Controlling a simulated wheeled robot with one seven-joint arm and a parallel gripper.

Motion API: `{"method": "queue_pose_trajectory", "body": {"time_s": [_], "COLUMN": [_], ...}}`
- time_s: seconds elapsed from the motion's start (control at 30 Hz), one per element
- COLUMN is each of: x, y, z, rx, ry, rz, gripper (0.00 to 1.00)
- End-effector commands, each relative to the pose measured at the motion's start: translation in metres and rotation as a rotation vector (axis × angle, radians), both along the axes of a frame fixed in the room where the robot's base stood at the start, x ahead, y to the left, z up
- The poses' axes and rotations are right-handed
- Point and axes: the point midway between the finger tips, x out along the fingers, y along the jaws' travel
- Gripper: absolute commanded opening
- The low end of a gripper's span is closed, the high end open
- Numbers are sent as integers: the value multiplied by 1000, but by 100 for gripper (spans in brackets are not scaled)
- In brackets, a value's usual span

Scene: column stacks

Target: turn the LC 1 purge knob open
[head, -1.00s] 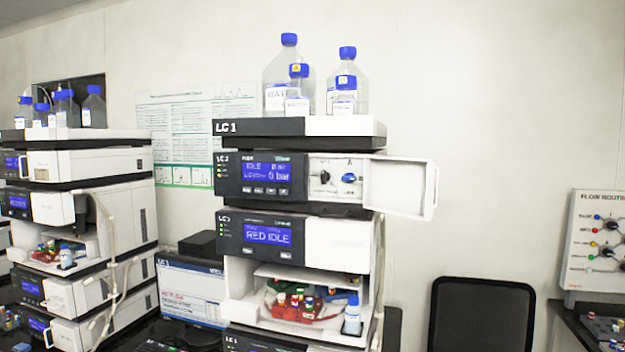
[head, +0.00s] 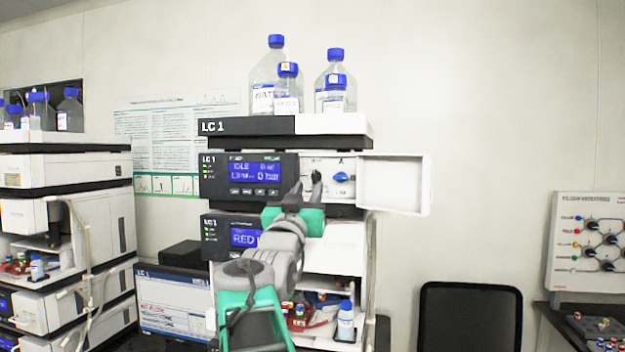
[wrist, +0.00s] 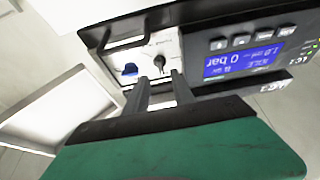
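The LC 1 pump module (head: 248,175) has its white door (head: 393,184) swung open to the right. Behind it is a white panel (head: 330,165) with a blue knob (head: 341,177) and a small black knob. The black knob (wrist: 160,62) shows in the wrist view, beside the blue knob (wrist: 128,70); I cannot read which is labelled purge. My gripper (head: 307,183) is in front of the panel's left part and hides the black knob in the head view. In the wrist view my gripper (wrist: 160,77) is open, its fingertips apart and pointing toward the black knob. Contact is not visible.
Solvent bottles (head: 270,80) stand on the top tray (head: 335,124). The open door (wrist: 70,105) is close to my gripper on the left in the wrist view. A sampler with vials (head: 300,312) is below. A second stack (head: 65,190) stands at the left.

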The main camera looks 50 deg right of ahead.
Motion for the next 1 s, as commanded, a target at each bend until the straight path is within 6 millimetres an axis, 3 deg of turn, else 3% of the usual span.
{"method": "queue_pose_trajectory", "body": {"time_s": [0.03, 0.23, 0.57, 0.93, 1.0], "x": [4, 17, 21, 21, 21], "y": [-10, -38, -45, -44, -44], "z": [10, 21, 20, 20, 20], "rx": [1, 1, 2, 3, 3], "ry": [2, 2, 1, 2, 2], "rz": [-3, 1, 4, 4, 4], "gripper": [30, 30, 30, 1, 0]}}
